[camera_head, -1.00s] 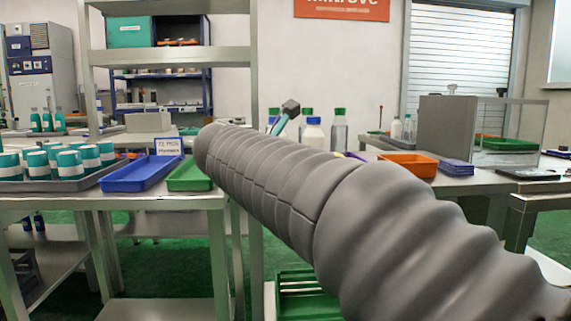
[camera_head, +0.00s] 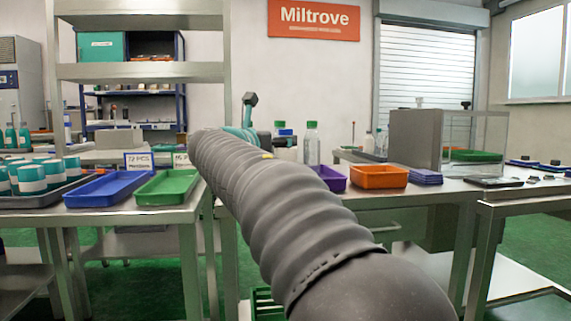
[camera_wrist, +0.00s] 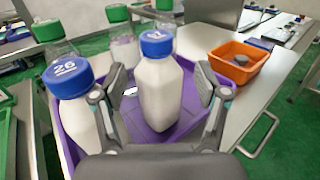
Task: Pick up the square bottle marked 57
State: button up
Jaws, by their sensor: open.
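A white square bottle (camera_wrist: 158,92) with a blue cap stands upright in the wrist view, inside a purple tray (camera_wrist: 185,138). The mark on its cap is too small to read. My open gripper (camera_wrist: 163,92) has one finger on each side of this bottle, with gaps visible. A second white bottle (camera_wrist: 82,125), its blue cap marked 26, stands left of the left finger, very close to it. In the head view my gripper (camera_head: 250,115) is mostly hidden behind my arm, near the bottles.
Clear bottles with green caps (camera_wrist: 120,38) stand behind and left. An orange tray (camera_wrist: 240,62) holding a grey item is at right; it also shows in the head view (camera_head: 378,177). A blue tray (camera_head: 108,190) and a green tray (camera_head: 167,188) lie on the left table.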

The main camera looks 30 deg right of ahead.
jog(key=x, duration=0.5)
jog(key=shift+w+a+r, duration=0.1)
jog(key=shift+w, duration=0.05)
grip_shut()
